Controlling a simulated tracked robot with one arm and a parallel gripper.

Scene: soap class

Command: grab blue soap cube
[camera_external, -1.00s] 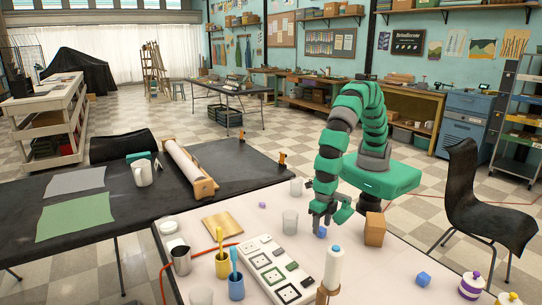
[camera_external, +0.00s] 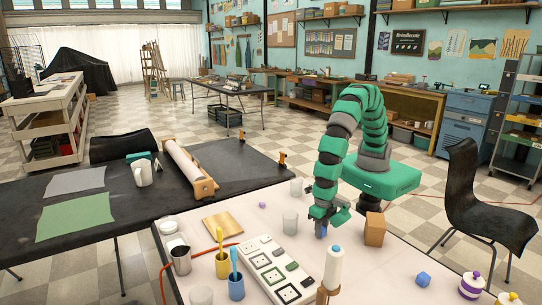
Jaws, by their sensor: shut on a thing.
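A small blue soap cube (camera_external: 321,233) is between the fingers of my gripper (camera_external: 322,226), low at the tabletop. My gripper points down and is shut on this cube; the fingers hide most of it. I cannot tell whether the cube still touches the table.
A wooden block (camera_external: 375,229) stands close to the right of my gripper. A clear cup (camera_external: 290,222) is close on the left.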

